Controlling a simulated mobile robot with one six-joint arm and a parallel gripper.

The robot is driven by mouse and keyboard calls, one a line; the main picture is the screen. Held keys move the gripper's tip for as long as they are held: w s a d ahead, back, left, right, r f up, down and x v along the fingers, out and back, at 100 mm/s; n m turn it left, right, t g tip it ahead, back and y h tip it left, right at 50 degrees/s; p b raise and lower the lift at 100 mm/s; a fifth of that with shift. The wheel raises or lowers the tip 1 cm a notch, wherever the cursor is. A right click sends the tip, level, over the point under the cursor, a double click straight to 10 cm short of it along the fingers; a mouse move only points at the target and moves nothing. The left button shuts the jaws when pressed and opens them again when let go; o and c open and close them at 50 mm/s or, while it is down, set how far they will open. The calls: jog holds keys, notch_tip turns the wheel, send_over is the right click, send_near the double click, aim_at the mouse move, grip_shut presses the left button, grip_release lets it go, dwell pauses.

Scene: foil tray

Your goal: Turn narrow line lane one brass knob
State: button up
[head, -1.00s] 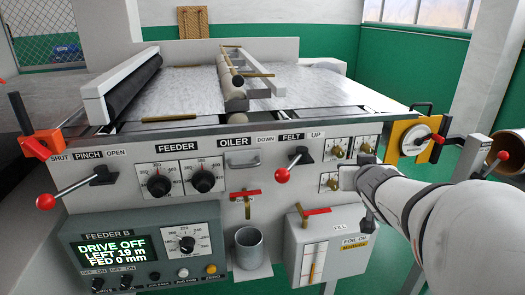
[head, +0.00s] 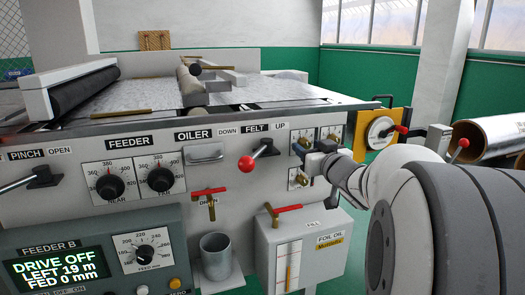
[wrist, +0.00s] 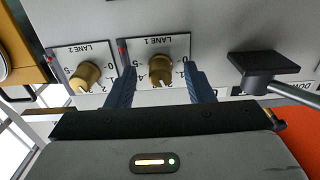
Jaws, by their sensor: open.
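The brass knob on the plate labelled LANE 1 (wrist: 160,68) shows upside down in the wrist view, with its pointer near the 2 end of the scale. My gripper (wrist: 160,72) is open, its two dark blue fingers on either side of this knob, with gaps visible. I cannot tell how deep the fingers reach over it. A second brass knob, LANE 2 (wrist: 86,75), sits to the left in the wrist view. In the head view my gripper (head: 312,160) is at the small knob plates, near an upper-left brass knob (head: 304,142) and a lower brass knob (head: 298,179).
The red-balled felt lever (head: 257,156) stands left of the knobs; its black base (wrist: 263,66) is close to the right finger in the wrist view. A foil oil box (head: 300,240) with a red-handled valve (head: 283,209) is below. A yellow plate (head: 377,128) is right.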

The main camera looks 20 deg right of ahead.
jog(key=shift+w, duration=0.35)
jog(key=shift+c, duration=0.6)
